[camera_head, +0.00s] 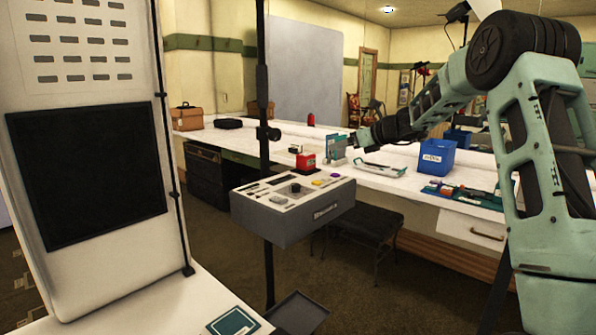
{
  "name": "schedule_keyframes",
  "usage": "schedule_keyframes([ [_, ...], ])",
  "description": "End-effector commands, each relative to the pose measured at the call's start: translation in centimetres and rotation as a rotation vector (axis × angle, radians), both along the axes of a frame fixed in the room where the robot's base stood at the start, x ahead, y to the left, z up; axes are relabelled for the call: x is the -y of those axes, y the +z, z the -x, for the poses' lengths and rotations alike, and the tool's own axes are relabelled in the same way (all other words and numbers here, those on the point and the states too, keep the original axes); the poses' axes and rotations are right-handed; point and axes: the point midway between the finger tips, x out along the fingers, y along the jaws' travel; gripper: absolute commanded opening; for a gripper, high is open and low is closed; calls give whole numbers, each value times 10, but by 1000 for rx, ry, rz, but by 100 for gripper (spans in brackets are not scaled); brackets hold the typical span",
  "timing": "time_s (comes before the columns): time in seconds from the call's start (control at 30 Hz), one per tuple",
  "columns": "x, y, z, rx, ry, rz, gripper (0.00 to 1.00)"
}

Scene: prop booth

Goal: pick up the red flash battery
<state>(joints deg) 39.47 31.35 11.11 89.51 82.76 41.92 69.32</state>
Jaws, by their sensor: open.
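A small red block (306,161), which looks like the red flash battery, stands on the white-topped long table (225,139). A second red object (311,119) stands farther back; it is too small to identify. My gripper (353,142) reaches in from the right above the table, to the right of the red block and apart from it. It is open, but its fingers are small and hard to make out. It overlaps a teal and grey item (336,147) in the picture; I cannot tell whether they touch.
A blue bin (436,157) and a tray of small items (464,194) are on the table at right. A grey control box (292,215) on a black pole stands in front of the table. A dark stool (368,224) is beneath. A white panel (90,130) fills the left.

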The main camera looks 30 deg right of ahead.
Motion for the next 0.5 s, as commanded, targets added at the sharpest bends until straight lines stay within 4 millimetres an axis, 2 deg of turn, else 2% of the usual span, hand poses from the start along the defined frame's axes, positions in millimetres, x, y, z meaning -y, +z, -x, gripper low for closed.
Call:
schedule_keyframes([
  [0.5,-35,-37,-87,-2,7,2,75],
])
